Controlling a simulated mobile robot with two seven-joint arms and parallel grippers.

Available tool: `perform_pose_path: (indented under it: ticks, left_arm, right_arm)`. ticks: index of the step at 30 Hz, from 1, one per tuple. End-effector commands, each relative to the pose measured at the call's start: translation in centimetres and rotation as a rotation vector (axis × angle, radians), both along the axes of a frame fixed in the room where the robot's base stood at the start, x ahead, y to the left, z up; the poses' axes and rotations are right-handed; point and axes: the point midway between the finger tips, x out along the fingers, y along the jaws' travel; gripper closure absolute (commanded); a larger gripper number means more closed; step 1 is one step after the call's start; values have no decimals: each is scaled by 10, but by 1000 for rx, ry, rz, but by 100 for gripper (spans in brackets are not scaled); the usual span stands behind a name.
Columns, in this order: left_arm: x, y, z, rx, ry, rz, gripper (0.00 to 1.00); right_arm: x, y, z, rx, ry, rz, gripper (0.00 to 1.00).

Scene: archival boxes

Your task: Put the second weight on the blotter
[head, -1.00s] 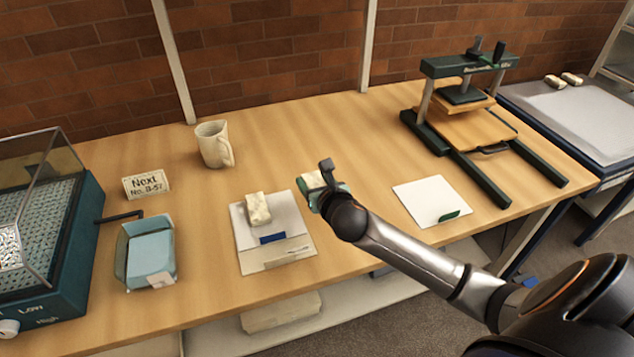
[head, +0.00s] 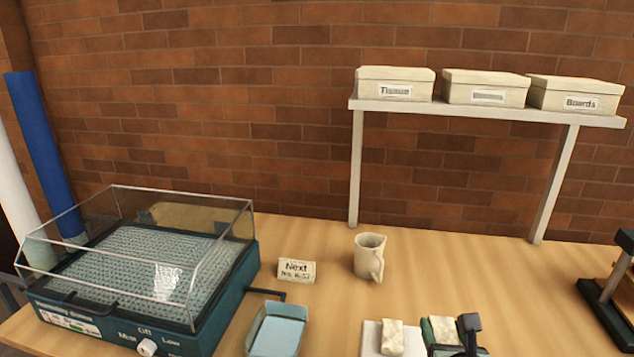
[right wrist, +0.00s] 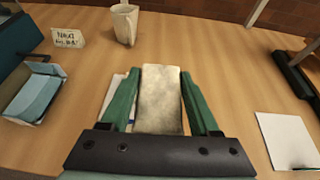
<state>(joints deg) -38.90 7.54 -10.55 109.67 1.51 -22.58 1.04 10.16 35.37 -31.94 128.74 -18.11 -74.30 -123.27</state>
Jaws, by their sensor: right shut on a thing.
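My right gripper (head: 448,336) is shut on a cream, stone-like weight (head: 443,329) at the bottom edge of the head view. In the right wrist view the weight (right wrist: 160,105) stands upright between the green fingers of the gripper (right wrist: 159,76). Another cream weight (head: 392,338) sits just left of it on the pale blotter (head: 371,336), which the head view cuts off. In the right wrist view the blotter (right wrist: 114,92) shows partly behind the left finger. I cannot tell whether the held weight touches anything below. My left gripper is not in view.
A mug (head: 368,257) and a sign card (head: 296,271) stand behind. A blue tray (head: 278,330) and a clear-lidded teal machine (head: 140,270) are to the left. A shelf (head: 480,108) with boxes spans the back. A white sheet (right wrist: 285,140) lies at right.

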Motion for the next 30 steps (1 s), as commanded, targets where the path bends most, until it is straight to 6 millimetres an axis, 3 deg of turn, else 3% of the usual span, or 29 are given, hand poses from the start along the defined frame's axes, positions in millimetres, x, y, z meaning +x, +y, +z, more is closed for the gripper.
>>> perform_pose_path:
  ticks: [1,3,12,19,30]
  left_arm:
    - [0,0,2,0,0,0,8]
    - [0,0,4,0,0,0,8]
    - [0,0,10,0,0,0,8]
    - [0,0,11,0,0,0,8]
    - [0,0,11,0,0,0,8]
  right_arm:
    - [5,4,23,-2,-18,17,100]
    - [7,11,45,-3,-20,43,100]
    - [-2,33,121,-4,-13,152,100]
    - [-13,38,145,-3,-7,194,100]
    - [-15,40,147,1,-3,200,100]
